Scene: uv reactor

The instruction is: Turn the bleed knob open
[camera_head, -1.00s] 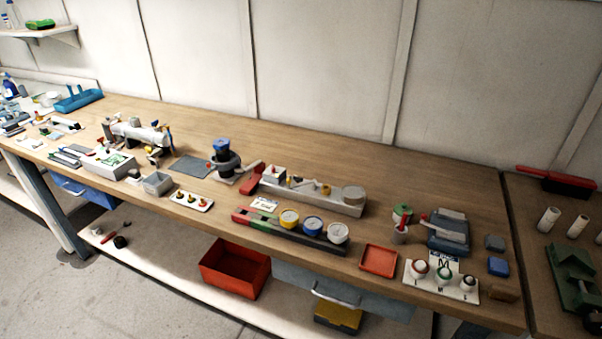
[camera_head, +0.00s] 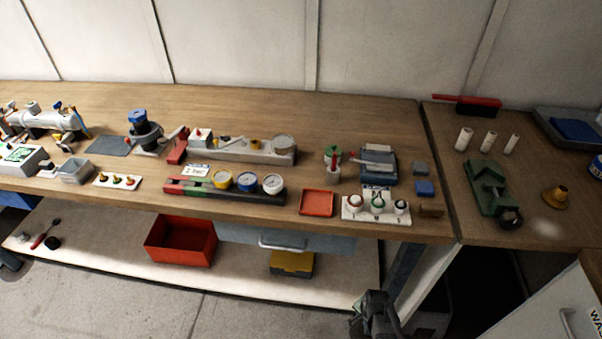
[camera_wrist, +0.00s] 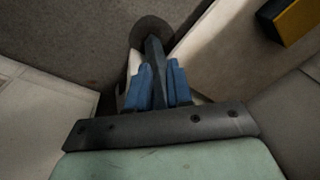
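The UV reactor appears to be the pale metal cylinder (camera_head: 42,119) at the far left of the bench in the head view, cut by the picture's edge. It has small blue, yellow and red fittings; which one is the bleed knob I cannot tell. My gripper (camera_head: 374,298) is low in front of the bench, below the tabletop and far to the right of the reactor. In the wrist view its blue fingertips (camera_wrist: 159,84) stand apart with nothing held between them. A dark bench leg shows beyond the gap. The wrist view shows no reactor.
The wooden bench (camera_head: 340,110) carries a black-and-blue device (camera_head: 142,130), a gauge strip (camera_head: 225,192), a red tray (camera_head: 317,203) and a white knob panel (camera_head: 376,216). A red bin (camera_head: 181,241) and yellow box (camera_head: 291,264) are below. The floor in front is clear.

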